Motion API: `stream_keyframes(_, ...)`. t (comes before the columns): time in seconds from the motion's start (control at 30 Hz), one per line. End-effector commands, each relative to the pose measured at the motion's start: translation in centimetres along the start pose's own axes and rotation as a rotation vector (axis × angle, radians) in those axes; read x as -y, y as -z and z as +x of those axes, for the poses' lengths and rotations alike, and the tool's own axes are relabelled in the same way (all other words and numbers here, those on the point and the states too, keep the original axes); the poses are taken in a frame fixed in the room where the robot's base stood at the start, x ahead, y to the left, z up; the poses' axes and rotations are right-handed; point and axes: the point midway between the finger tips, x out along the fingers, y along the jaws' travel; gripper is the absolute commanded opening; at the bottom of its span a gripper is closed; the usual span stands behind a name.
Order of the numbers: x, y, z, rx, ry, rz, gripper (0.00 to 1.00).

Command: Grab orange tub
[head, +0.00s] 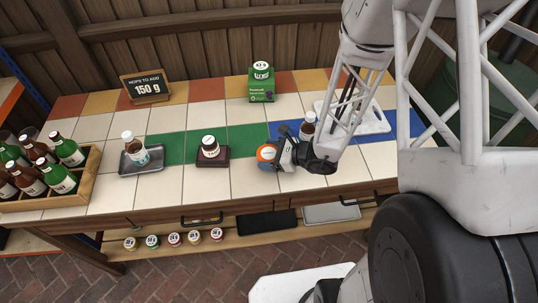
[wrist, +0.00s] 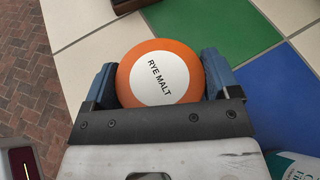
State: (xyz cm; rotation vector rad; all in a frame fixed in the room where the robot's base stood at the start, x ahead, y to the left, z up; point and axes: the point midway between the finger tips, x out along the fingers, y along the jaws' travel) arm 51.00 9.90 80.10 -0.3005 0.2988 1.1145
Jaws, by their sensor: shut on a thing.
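A jar on a dark stand (head: 211,153) is to the left. A bottle on a grey tray (head: 140,160) and a bottle crate (head: 88,172) are farther left. A green box (head: 261,88) stands behind. White tiles between them are clear.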

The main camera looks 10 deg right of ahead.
Motion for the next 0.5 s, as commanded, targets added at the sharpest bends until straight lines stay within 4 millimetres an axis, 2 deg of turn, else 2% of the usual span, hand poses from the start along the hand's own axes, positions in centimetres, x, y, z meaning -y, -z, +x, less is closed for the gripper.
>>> stream_keyframes(0.33, 0.3, -2.9, -1.2, 0.002, 0.001, -0.004, 0.57)
stream_keyframes(0.5, -2.1, -2.5, -3.0, 0.000, 0.003, 0.000, 0.57)
